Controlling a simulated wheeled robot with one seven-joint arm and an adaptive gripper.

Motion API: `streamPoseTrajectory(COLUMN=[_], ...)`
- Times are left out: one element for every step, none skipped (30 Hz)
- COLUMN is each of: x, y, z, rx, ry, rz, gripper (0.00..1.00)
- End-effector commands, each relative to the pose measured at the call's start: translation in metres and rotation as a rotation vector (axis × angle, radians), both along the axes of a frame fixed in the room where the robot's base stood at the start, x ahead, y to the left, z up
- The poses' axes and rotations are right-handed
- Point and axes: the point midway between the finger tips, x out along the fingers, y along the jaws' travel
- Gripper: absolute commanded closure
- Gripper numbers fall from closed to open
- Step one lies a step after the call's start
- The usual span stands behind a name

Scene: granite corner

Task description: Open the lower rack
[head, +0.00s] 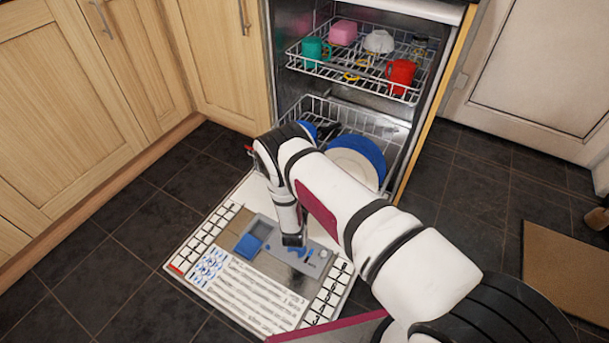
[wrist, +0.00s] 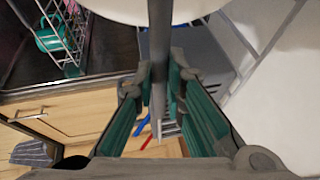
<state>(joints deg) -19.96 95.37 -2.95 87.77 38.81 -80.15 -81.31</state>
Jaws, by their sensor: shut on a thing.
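The lower rack (head: 385,124) is a wire basket inside the open dishwasher, with a blue plate (head: 364,147) and a pale plate (head: 352,165) standing in it. My arm covers part of its front in the head view. My gripper (wrist: 161,88) shows in the wrist view, its green-padded fingers closed on either side of a grey bar (wrist: 160,40). The bar appears to be the lower rack's front rim. In the head view I cannot make out the fingertips clearly around my arm.
The dishwasher door (head: 255,297) lies folded down in front, under my arm. The upper rack (head: 350,76) holds a green mug (head: 315,52), a red mug (head: 401,74) and other cups. Wooden cabinets (head: 60,100) stand at left. Dark tiled floor is clear around the door.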

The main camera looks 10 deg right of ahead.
Motion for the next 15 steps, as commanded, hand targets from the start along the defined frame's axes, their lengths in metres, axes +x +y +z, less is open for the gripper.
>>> streamPoseTrajectory(x=[-0.007, -0.011, -0.018, -0.024, -0.030, -0.038, -0.044, -0.050, -0.058, -0.065, -0.071, -0.079, -0.085, -0.091, -0.099], y=[0.011, 0.015, 0.022, 0.027, 0.033, 0.041, 0.047, 0.052, 0.060, 0.065, 0.071, 0.079, 0.084, 0.090, 0.097], z=[-0.001, -0.001, -0.001, -0.001, -0.001, -0.001, -0.001, -0.001, -0.001, -0.001, -0.001, -0.001, -0.001, -0.001, -0.001], rx=[0.005, 0.005, 0.005, 0.005, 0.005, 0.005, 0.006, 0.006, 0.006, 0.006, 0.005, 0.006, 0.007, 0.007, 0.006], ry=[0.004, 0.004, 0.004, 0.004, 0.005, 0.005, 0.004, 0.003, 0.004, 0.003, 0.004, 0.003, 0.003, 0.003, 0.002], rz=[0.011, 0.011, 0.011, 0.011, 0.012, 0.012, 0.013, 0.012, 0.013, 0.013, 0.013, 0.014, 0.013, 0.013, 0.013], gripper=[1.00, 1.00, 1.00, 1.00, 1.00, 1.00, 1.00, 1.00, 1.00, 1.00, 1.00, 1.00, 1.00, 1.00, 1.00])
